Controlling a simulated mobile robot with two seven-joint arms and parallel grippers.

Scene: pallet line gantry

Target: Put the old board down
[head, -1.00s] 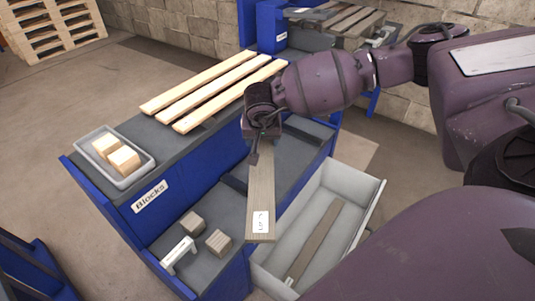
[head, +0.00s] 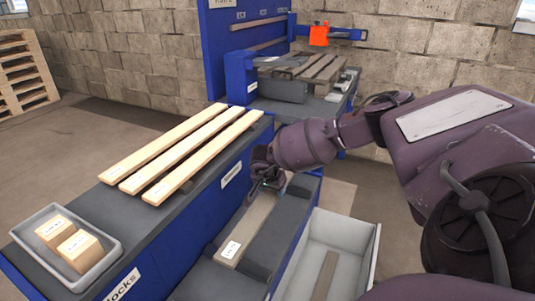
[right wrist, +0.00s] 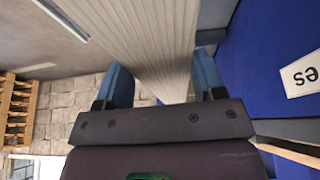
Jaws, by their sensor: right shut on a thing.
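The old board (head: 246,232) is a grey-brown plank with a white label at its near end. It lies lengthwise over the dark lower shelf of the blue bench, beside the light grey bin. I cannot tell whether it touches the shelf. My right gripper (head: 265,181) is shut on its far end, which the gripper partly hides. In the right wrist view the board (right wrist: 160,38) runs out between the two blue fingers of my right gripper (right wrist: 165,85). My left gripper is not in view.
The light grey bin (head: 365,250) at right holds another worn board (head: 326,272). Three pale new boards (head: 182,150) lie on the upper bench top (head: 150,215). A grey tray (head: 104,272) with two wooden blocks is at left. A far station (head: 225,60) holds a slatted pallet (head: 315,68).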

